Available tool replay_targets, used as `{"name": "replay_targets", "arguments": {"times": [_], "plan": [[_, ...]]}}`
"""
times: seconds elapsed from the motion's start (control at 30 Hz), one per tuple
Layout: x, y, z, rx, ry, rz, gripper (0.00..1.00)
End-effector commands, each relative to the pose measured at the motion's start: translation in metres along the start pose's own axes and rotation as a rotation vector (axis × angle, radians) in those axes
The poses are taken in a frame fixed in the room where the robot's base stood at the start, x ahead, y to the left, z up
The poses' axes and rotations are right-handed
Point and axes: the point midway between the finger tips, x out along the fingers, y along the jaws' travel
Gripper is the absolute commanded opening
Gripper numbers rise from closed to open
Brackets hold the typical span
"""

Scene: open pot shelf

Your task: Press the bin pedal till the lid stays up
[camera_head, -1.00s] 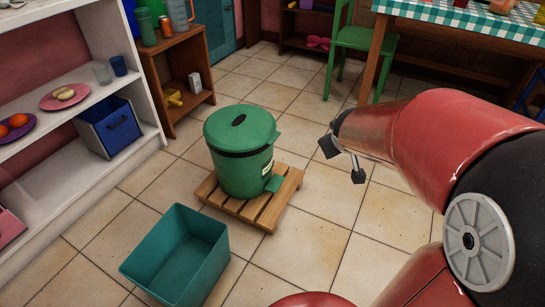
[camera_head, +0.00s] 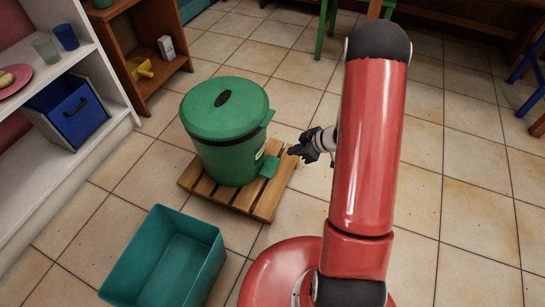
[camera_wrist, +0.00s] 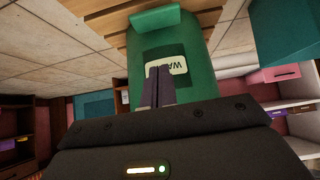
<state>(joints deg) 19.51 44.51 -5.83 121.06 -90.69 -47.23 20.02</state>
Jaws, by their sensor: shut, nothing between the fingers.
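A green bin (camera_head: 228,140) stands upright on a slatted wooden pallet (camera_head: 222,198). Its green lid (camera_head: 224,106), with a dark oval on top, is down. The green pedal (camera_head: 269,167) sticks out at the bin's lower right. My gripper (camera_head: 293,152) is just right of the pedal and slightly above it, apparently apart from it. In the wrist view the shut, empty fingers (camera_wrist: 157,86) point at the bin's front (camera_wrist: 196,60), over its white label (camera_wrist: 178,65). The pedal (camera_wrist: 155,19) shows at the top of that view.
An open teal box (camera_head: 165,262) stands on the floor in front of the pallet. A white shelf (camera_head: 112,75) with a blue crate (camera_head: 75,110) is at left, and a wooden shelf (camera_head: 150,92) behind it.

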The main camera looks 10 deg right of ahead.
Motion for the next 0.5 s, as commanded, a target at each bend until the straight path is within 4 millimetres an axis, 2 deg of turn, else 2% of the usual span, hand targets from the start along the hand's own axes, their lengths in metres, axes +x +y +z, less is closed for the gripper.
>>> {"name": "replay_targets", "arguments": {"times": [0.37, 0.5], "plan": [[0.0022, -0.0026, 0.0027, 0.001, 0.005, -0.014, 0.00], [0.0103, -0.0030, 0.0030, 0.001, 0.005, -0.015, 0.00]]}}
